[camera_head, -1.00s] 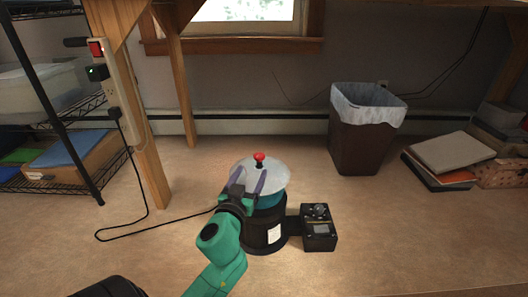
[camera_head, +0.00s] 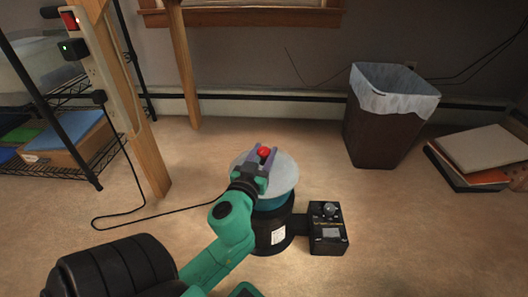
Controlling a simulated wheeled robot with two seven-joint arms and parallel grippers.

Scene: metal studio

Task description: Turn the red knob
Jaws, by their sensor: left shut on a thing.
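The red knob (camera_head: 264,152) stands on top of a pale round disc (camera_head: 284,174) that caps a dark cylindrical device (camera_head: 270,236). My left gripper (camera_head: 264,156) reaches in from the lower left over the disc. The fingers hide the lower part of the knob. My right gripper is not in view.
A black control box (camera_head: 328,228) with a small dial is joined to the device's right side. A dark bin with a white liner (camera_head: 388,118) stands behind right. Books (camera_head: 484,152) lie at far right. A wooden post (camera_head: 143,150) and wire shelf are at left. A black cable (camera_head: 140,212) runs across the floor.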

